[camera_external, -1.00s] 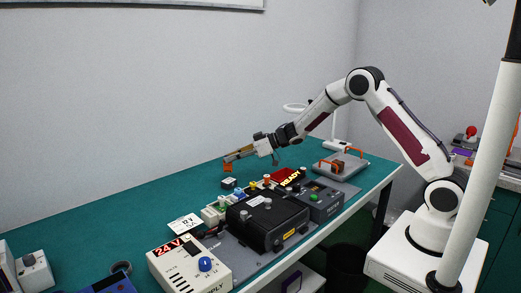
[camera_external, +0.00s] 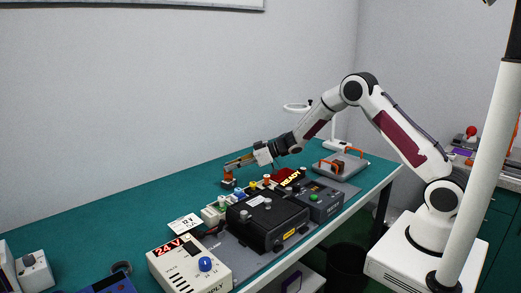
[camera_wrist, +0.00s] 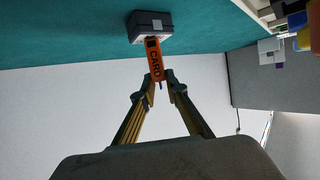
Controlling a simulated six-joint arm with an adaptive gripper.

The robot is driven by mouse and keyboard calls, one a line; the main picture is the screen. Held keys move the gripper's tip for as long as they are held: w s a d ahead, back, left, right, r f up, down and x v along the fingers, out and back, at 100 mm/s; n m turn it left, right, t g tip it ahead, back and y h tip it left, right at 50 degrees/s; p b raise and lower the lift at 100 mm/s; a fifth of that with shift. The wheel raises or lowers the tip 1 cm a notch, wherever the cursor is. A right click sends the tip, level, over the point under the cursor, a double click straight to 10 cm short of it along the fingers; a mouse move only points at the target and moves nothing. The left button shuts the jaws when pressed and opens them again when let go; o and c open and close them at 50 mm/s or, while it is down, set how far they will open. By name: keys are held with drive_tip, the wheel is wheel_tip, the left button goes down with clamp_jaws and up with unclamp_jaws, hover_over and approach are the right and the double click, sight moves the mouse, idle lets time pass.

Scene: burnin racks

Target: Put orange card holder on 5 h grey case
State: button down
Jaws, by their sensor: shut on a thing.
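The orange card holder (camera_wrist: 154,64), marked "CARD", is gripped at one end between the fingertips of my gripper (camera_wrist: 160,80) in the wrist view. In the external view my gripper (camera_external: 236,163) is low over the far side of the bench, with the orange card holder (camera_external: 228,176) hanging below its tips. A small dark grey case (camera_external: 228,185) stands on the green bench right beneath the holder. In the wrist view the grey case (camera_wrist: 150,30) has a light label, and the holder's far end meets or overlaps it. Whether they touch is unclear. The "5 h" marking is not legible.
Coloured terminals (camera_external: 240,195) lie close to the case.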

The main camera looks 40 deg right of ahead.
drive_tip(key=shift+f, duration=0.1)
drive_tip(key=c, duration=2)
unclamp_jaws()
drive_tip(key=shift+d, duration=0.1)
drive_tip(key=shift+v, duration=6)
